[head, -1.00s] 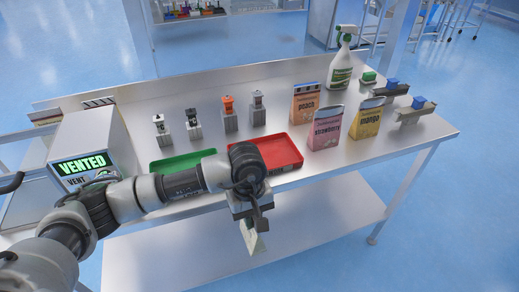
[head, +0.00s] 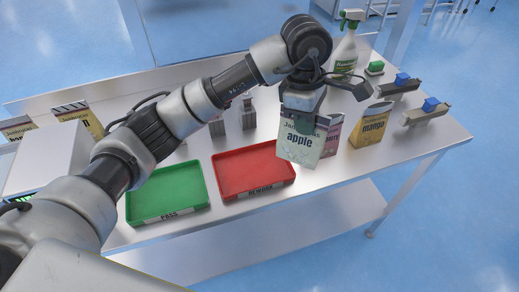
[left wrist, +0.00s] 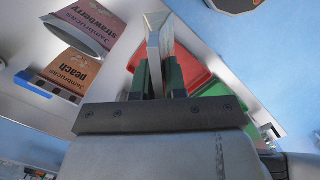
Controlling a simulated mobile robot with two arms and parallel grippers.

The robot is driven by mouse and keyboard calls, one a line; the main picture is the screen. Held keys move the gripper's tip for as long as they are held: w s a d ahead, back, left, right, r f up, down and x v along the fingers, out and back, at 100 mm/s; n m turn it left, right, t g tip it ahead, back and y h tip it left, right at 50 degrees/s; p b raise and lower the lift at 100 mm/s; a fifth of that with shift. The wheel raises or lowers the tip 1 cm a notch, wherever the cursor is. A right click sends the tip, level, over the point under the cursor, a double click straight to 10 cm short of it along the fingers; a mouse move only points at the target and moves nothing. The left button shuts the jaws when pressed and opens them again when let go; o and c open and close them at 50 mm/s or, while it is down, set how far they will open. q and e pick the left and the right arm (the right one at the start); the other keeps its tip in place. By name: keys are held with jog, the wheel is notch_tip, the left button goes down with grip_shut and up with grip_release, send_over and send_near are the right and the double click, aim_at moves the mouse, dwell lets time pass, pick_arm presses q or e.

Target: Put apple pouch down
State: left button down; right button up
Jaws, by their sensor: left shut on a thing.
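The apple pouch (head: 298,150) is pale grey-white with a green lower part, and its label faces the head camera. My left gripper (head: 305,119) is shut on its upper part and holds it upright. It is in front of the strawberry pouch and overlaps the red tray's right end in the head view. In the left wrist view my left gripper (left wrist: 157,80) has the pouch (left wrist: 156,38) edge-on between its dark green fingers. I cannot tell whether the pouch's bottom touches the table. My right gripper is not in view.
A red REWORK tray (head: 247,170) and a green PASS tray (head: 166,188) are empty where visible. A spray bottle (head: 346,52) stands behind. The front right tabletop is bare.

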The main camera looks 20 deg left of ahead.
pick_arm(q)
jog(key=shift+w+a+f, duration=0.15)
jog(key=shift+w+a, duration=0.1)
jog(key=shift+a, duration=0.1)
jog(key=a+f+p, duration=0.5)
jog(key=a+f, duration=0.5)
jog(key=a, duration=0.1)
jog(key=c, duration=1.6)
grip_release()
jog(key=shift+d+f, duration=0.1)
jog(key=shift+f, duration=0.1)
jog(key=o, duration=0.4)
jog(key=shift+o, duration=0.2)
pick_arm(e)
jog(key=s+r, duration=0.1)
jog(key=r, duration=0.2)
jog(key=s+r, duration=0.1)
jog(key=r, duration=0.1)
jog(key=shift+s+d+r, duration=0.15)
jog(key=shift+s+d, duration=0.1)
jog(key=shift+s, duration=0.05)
pick_arm(q)
jog(key=shift+r, duration=0.1)
